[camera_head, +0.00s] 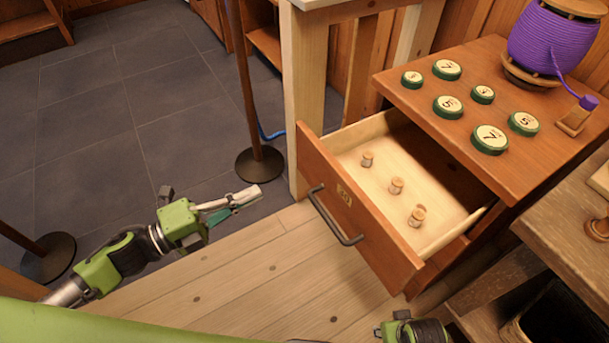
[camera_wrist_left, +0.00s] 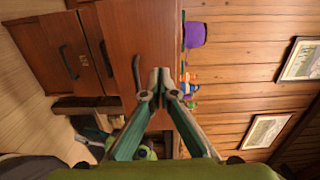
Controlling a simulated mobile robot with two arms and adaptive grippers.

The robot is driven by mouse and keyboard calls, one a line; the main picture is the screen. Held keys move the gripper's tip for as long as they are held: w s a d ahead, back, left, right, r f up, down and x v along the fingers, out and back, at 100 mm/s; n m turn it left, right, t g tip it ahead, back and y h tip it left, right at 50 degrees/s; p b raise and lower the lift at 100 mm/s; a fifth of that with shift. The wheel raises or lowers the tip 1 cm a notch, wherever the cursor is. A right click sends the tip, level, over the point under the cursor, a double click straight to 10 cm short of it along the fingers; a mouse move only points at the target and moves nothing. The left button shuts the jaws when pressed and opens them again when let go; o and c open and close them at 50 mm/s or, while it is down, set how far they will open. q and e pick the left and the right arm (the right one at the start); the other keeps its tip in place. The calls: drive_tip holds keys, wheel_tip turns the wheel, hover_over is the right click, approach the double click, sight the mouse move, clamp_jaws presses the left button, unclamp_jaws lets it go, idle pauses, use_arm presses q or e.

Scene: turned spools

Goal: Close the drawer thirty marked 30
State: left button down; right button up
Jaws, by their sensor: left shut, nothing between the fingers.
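The drawer marked 30 (camera_head: 358,211) stands pulled well out of the brown cabinet in the head view. Its front has a dark bar handle (camera_head: 333,215). A row of 3 small wooden spools lies inside, the middle one (camera_head: 396,186) among them. My left gripper (camera_head: 254,193) is shut and empty, left of the drawer front and apart from it. In the left wrist view its closed fingertips (camera_wrist_left: 161,78) appear in front of a brown drawer front (camera_wrist_left: 150,30). Only a green and black part of my right arm shows at the bottom; its fingers are hidden.
Several green-rimmed numbered discs (camera_head: 490,138) and a purple-wound spool (camera_head: 550,40) stand on the cabinet top. A post with a round base (camera_head: 260,165) stands behind the left gripper. A wooden bench (camera_head: 570,215) is at right. The plank floor before the drawer is clear.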

use_arm(q)
approach(321, 164)
drive_tip(key=x, duration=0.7)
drive_tip(key=shift+w, duration=0.1)
use_arm(e)
drive_tip(key=shift+r, duration=0.1)
